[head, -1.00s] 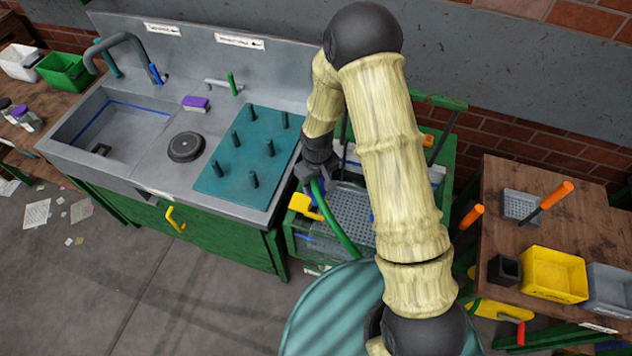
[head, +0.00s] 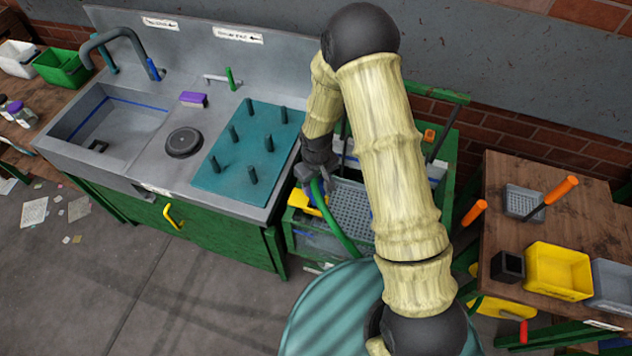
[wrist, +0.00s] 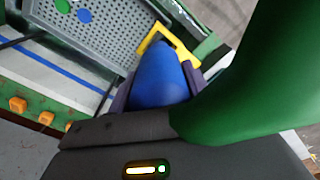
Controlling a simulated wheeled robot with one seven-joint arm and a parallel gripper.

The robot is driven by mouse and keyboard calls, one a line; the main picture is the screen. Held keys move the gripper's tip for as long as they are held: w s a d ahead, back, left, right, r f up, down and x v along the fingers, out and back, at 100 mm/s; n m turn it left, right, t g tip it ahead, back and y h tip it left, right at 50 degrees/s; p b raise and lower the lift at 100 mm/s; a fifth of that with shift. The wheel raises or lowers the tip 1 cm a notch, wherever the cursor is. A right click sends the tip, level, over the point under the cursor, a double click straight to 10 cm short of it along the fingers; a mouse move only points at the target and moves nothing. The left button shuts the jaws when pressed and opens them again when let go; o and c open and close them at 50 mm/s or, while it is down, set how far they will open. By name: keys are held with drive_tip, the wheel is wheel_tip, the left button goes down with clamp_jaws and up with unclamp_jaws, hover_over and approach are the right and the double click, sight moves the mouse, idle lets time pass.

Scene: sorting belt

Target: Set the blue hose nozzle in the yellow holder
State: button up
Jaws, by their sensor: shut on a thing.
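The blue nozzle (wrist: 160,80) is held between the jaws of my gripper (head: 318,188), with its rounded blue body pointing ahead in the wrist view. The yellow holder (wrist: 148,44) is just beyond the nozzle's far end. The nozzle overlaps the holder's opening in this view; I cannot tell whether its tip is inside. In the head view the holder (head: 311,199) shows just below my gripper, at the front left corner of the green-framed stand. The green hose (head: 341,232) runs down from my gripper and fills the right of the wrist view. The nozzle is mostly hidden in the head view.
A grey perforated tray (head: 351,208) lies beside the holder. The sink counter with a teal peg board (head: 232,176) stands left. A wooden table (head: 497,221) with a yellow bin (head: 558,270) and grey bins stands right. The floor in front of the counter is mostly clear.

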drive_tip(key=shift+f+b, duration=0.3)
drive_tip(key=shift+f, duration=0.15)
drive_tip(key=shift+f+b, duration=1.05)
drive_tip(key=shift+f, duration=0.3)
drive_tip(key=shift+f+b, duration=0.65)
drive_tip(key=shift+f, duration=0.15)
drive_tip(key=shift+f+b, duration=0.4)
drive_tip(key=shift+f, duration=0.1)
idle(0.6)
drive_tip(key=o, duration=0.9)
